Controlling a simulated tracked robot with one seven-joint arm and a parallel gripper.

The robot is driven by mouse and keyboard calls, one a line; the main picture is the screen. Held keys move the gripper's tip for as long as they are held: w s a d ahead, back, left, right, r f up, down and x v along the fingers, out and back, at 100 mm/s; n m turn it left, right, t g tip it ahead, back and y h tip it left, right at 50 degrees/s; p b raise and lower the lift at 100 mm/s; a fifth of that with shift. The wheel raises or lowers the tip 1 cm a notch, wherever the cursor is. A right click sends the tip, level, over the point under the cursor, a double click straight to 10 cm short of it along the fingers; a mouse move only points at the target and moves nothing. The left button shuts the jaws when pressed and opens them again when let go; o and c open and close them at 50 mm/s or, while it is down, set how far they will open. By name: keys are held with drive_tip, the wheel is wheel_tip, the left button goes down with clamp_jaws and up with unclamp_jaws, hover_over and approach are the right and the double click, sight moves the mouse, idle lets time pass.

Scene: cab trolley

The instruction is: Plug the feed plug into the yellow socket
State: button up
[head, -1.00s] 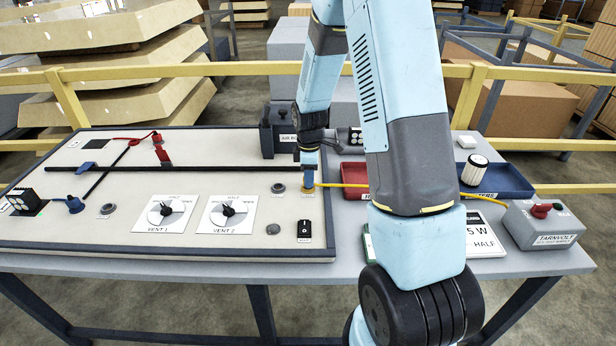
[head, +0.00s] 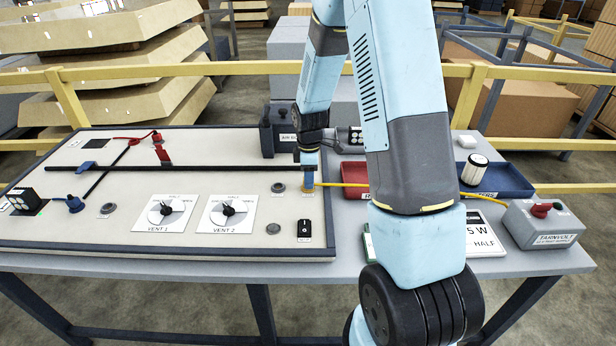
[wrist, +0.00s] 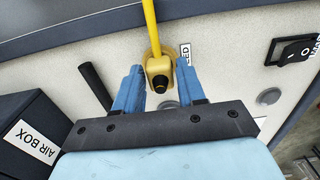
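The yellow feed plug (wrist: 158,74), with a black round end facing the camera, sits at the yellow socket (wrist: 149,53) on the pale panel. The plug covers most of the socket, so its seating depth is hard to see. A yellow cable (wrist: 150,22) runs from the plug; in the head view the cable (head: 345,185) leads right behind my arm. My gripper (wrist: 160,76) has its two blue fingers on either side of the plug, with narrow gaps showing, so it looks open around it. In the head view my gripper (head: 308,184) is low over the panel's right part.
The AIR BOX (head: 279,132) stands behind my gripper. A black rocker switch (head: 304,229) and grey round buttons (head: 278,187) are close by. Two vent dials (head: 166,211) lie to the left. The red tray (head: 352,168), blue tray (head: 508,178) and TARNVOLT box (head: 542,224) are right.

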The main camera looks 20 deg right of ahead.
drive_tip(key=o, duration=0.3)
wheel_tip(320, 180, up, 14)
drive_tip(key=shift+f, duration=0.15)
idle(0.5)
drive_tip(key=o, duration=0.8)
wheel_tip(320, 180, up, 9)
idle(1.2)
idle(0.4)
